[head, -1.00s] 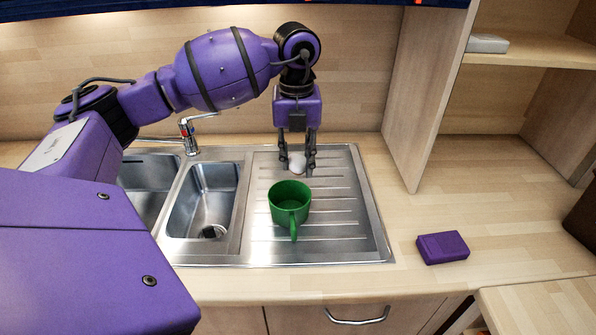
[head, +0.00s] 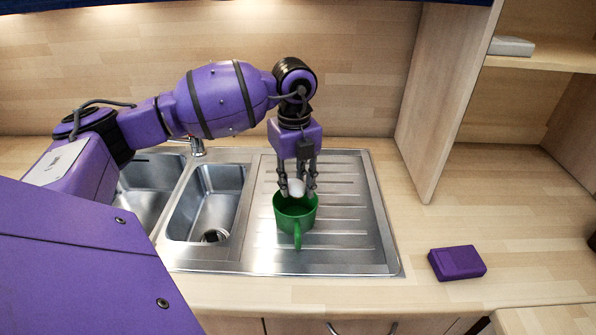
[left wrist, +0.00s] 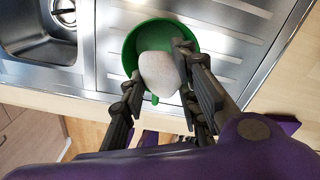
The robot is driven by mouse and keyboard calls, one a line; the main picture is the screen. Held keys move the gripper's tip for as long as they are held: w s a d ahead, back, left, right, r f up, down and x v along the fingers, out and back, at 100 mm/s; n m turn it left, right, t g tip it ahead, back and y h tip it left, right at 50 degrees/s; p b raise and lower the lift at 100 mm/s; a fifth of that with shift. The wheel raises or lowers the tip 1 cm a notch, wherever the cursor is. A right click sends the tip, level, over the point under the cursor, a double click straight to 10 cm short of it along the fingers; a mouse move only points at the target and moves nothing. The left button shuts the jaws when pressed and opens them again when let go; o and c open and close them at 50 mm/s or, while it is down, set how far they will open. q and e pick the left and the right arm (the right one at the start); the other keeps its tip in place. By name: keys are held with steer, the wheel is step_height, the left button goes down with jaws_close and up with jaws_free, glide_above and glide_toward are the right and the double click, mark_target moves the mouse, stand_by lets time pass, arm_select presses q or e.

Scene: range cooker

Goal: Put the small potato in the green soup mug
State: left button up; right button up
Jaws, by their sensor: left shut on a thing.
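The small potato (head: 296,188) is pale and whitish, held between the fingers of my left gripper (head: 297,187) over the mouth of the green soup mug. The green soup mug (head: 296,216) stands upright on the sink's drainboard, its handle toward the front edge. In the left wrist view the potato (left wrist: 159,73) covers much of the mug's opening, and the mug's green rim (left wrist: 131,52) shows around it. My left gripper (left wrist: 160,85) has its fingers on either side of the potato. I cannot tell how far the potato is above the rim. My right gripper is not in view.
The steel drainboard (head: 345,215) is clear to the right of the mug. The sink basin (head: 210,200) lies to the left. A purple box (head: 457,262) lies on the counter at the right, below a wooden shelf unit (head: 445,95).

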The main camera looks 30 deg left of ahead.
mark_target(294, 193)
arm_select(q)
step_height(294, 193, down, 3)
steer(key=shift+f+b, duration=0.2)
steer(key=shift+b, duration=0.3)
steer(key=shift+f, duration=0.5)
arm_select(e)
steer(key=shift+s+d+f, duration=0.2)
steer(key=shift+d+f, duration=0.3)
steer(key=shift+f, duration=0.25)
arm_select(q)
steer(key=o, duration=1.2)
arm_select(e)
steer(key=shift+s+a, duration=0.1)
arm_select(q)
step_height(294, 193, up, 7)
steer(key=shift+r+p, duration=0.2)
steer(key=shift+p, duration=1.05)
steer(key=shift+f, duration=0.2)
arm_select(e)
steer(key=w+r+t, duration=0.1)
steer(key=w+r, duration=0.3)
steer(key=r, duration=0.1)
